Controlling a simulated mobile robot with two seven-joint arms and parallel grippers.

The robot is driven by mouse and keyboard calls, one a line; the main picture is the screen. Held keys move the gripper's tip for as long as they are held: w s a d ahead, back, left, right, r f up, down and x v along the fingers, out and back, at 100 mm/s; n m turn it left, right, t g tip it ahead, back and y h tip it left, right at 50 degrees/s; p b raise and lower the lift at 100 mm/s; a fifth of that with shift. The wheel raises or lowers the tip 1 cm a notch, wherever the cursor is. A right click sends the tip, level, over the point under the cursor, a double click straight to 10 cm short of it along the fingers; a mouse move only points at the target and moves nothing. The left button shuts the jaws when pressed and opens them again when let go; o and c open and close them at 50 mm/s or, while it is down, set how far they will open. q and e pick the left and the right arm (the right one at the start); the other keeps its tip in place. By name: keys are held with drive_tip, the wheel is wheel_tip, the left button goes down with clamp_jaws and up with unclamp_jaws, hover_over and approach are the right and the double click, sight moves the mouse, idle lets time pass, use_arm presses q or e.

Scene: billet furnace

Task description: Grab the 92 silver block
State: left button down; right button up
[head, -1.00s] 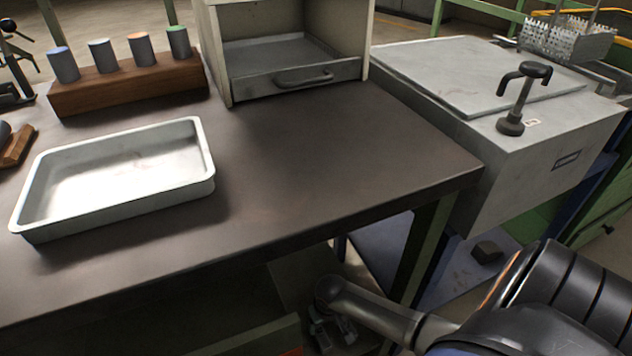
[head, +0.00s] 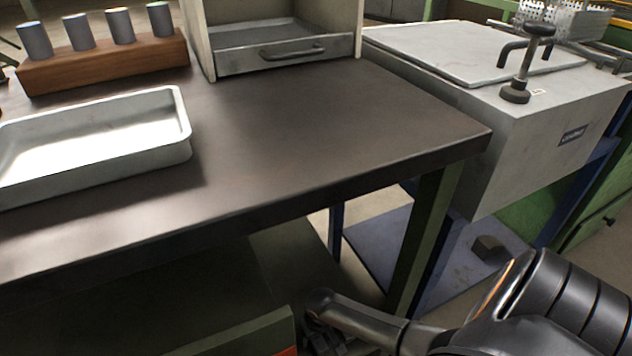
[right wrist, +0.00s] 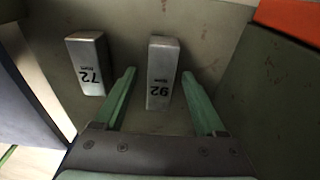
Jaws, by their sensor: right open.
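The silver 92 block (right wrist: 162,82) lies in the right wrist view on a dull grey-green surface, its number upside down. My right gripper (right wrist: 159,73) is open, with one green finger on each side of the 92 block; I see gaps between the fingers and the block. A second silver block, marked 72 (right wrist: 88,68), lies to the left, outside the fingers. In the head view my right gripper (head: 325,343) is low under the table edge and partly cut off; the blocks do not show there. My left gripper is not in view.
An orange-topped green wall (right wrist: 275,75) rises right of the gripper. The dark tabletop (head: 310,130) overhangs above. A grey lidded tank (head: 520,150) stands right.

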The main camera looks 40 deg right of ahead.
clamp_jaws()
idle(0.5)
drive_tip(key=shift+r, duration=0.1)
idle(0.8)
